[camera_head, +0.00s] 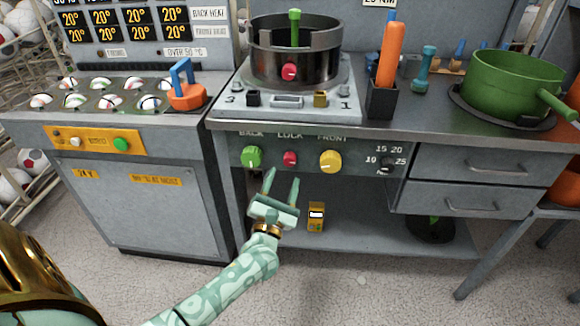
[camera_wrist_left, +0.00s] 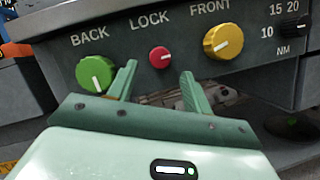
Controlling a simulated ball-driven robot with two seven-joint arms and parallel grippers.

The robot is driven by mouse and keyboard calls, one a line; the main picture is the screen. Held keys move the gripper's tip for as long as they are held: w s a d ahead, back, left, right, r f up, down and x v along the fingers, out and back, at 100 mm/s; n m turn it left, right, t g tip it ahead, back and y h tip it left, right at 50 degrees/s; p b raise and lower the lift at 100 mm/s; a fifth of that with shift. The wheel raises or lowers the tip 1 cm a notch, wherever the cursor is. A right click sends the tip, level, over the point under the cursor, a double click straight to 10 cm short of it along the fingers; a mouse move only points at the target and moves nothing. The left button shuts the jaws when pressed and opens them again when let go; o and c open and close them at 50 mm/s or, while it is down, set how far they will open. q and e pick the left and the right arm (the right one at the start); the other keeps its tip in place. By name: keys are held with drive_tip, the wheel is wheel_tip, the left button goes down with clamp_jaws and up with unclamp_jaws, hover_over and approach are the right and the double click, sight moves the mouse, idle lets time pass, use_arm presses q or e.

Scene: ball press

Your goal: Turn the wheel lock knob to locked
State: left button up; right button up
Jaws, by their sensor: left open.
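The red LOCK knob (camera_head: 290,158) is on the grey front panel, between the green BACK knob (camera_head: 252,156) and the yellow FRONT knob (camera_head: 331,161). In the left wrist view the red knob (camera_wrist_left: 159,57) shows a small pale mark; its exact direction is hard to read. My left gripper (camera_head: 282,178) is open and empty, just below and in front of the red knob. In the left wrist view its fingers (camera_wrist_left: 158,72) stand to either side below the knob, apart from it. My right gripper is not in view.
A torque dial (camera_head: 386,164) is at the panel's right. Above is a bench with a round press (camera_head: 295,50), an orange-handled tool (camera_head: 390,55) and a green pot (camera_head: 512,85). A grey cabinet (camera_head: 140,205) stands left. A yellow box (camera_head: 316,216) sits on the lower shelf.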

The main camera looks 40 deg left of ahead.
sight(289, 164)
use_arm(q)
drive_tip(key=x, duration=0.4)
drive_tip(key=shift+w+a+b, duration=0.15)
drive_tip(key=shift+w+b, duration=0.1)
drive_tip(key=shift+b, duration=0.15)
drive_tip(key=shift+w+a+r, duration=0.15)
drive_tip(key=shift+w+r, duration=0.05)
drive_tip(key=shift+w, duration=0.2)
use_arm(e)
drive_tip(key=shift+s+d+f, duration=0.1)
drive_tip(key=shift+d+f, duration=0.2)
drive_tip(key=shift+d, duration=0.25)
